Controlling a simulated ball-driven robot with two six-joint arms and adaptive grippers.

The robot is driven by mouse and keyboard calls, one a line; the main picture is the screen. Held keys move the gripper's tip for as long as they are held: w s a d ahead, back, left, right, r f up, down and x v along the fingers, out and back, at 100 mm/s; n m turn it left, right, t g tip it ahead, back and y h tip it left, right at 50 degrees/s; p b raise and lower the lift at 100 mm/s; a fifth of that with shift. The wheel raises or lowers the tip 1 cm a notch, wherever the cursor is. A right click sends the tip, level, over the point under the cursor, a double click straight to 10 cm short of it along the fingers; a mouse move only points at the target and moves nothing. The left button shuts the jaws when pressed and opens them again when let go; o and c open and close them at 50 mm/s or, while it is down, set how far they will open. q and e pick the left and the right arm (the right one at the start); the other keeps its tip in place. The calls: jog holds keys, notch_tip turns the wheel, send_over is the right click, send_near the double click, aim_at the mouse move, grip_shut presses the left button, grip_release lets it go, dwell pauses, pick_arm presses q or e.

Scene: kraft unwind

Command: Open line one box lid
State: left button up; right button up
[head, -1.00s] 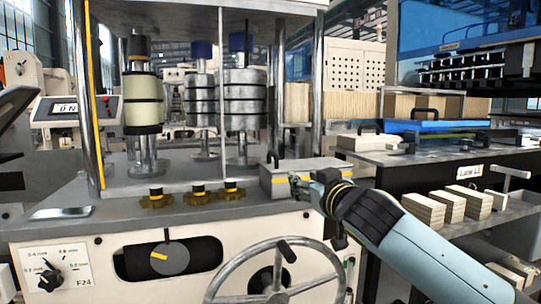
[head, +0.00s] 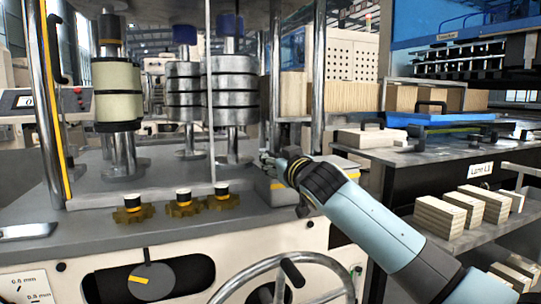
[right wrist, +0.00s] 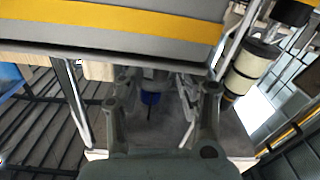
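A grey box with a yellow stripe (head: 277,186) sits on the right end of the machine top. My right gripper (head: 267,160) is in front of it in the head view and hides much of it, including its handle. In the right wrist view a grey face with a yellow band (right wrist: 120,22), likely this box, fills the top. My left gripper is not in view.
Rollers (head: 118,90) and stacked discs (head: 230,90) stand on the machine behind posts. A handwheel (head: 290,270) is below. To the right, a labelled bench (head: 400,165) holds a white block with a black handle (head: 368,138) and a blue piece with a handle (head: 440,118).

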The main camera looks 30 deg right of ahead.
aim_at(271, 155)
jog(key=shift+x, duration=1.25)
jog(key=shift+w+d, duration=0.1)
jog(key=shift+w, duration=0.3)
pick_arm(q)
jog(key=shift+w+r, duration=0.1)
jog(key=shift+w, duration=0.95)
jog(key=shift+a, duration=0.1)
pick_arm(e)
jog(key=shift+c, duration=0.2)
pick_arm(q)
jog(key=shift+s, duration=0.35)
pick_arm(e)
grip_shut()
